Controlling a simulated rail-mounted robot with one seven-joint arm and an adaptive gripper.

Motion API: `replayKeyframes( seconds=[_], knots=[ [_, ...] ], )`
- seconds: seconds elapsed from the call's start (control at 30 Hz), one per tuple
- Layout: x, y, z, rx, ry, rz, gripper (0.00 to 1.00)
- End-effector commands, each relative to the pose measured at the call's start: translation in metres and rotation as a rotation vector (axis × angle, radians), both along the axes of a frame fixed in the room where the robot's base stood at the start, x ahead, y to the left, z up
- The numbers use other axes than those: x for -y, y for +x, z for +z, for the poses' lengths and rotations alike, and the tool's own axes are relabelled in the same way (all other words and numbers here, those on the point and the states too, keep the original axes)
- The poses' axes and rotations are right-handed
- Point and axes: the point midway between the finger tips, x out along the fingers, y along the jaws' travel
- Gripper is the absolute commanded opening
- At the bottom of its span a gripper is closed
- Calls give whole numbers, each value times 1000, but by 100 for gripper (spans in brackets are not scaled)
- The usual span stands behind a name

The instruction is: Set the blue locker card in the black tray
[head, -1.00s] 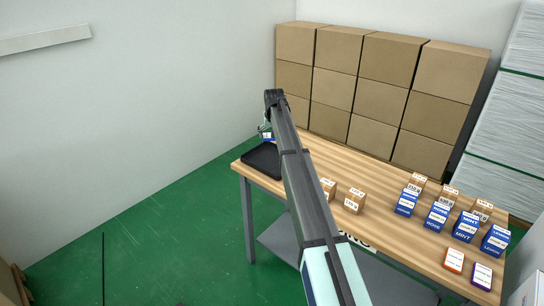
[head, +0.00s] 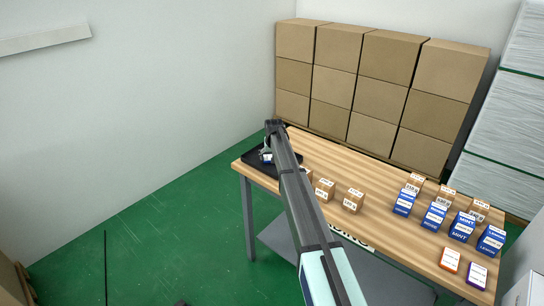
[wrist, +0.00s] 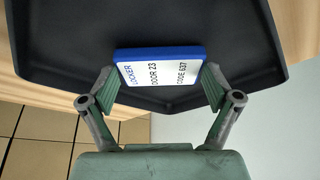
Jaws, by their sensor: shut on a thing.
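The blue locker card (wrist: 160,66) is blue-edged with a white face reading LOCKER, DOOR 23, CODE 637. My gripper (wrist: 160,82) is shut on it, one finger at each side edge. The black tray (wrist: 60,62) fills the top of the wrist view behind the card. Whether the card touches the tray floor I cannot tell. In the head view the card (head: 266,158) is small at my gripper, over the black tray (head: 290,163) at the table's left end. My arm hides part of the tray.
The wooden table (head: 385,225) holds small brown boxes (head: 353,201), several blue boxes (head: 434,216), an orange-edged card (head: 450,260) and a purple-edged card (head: 477,274) to the right. Large cartons (head: 365,90) stand stacked behind it.

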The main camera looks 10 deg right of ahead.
Motion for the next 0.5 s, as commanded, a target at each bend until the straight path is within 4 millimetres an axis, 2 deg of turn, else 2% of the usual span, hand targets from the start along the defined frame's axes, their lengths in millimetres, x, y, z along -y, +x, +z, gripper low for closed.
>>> replayKeyframes(
  seconds=[0.3,0.33,0.37,0.5],
  knots=[
    [0,0,-4,0,0,0,55],
    [0,0,-3,1,0,0,96],
    [0,0,-3,1,0,0,100],
    [0,0,-3,0,0,0,100]
  ],
)
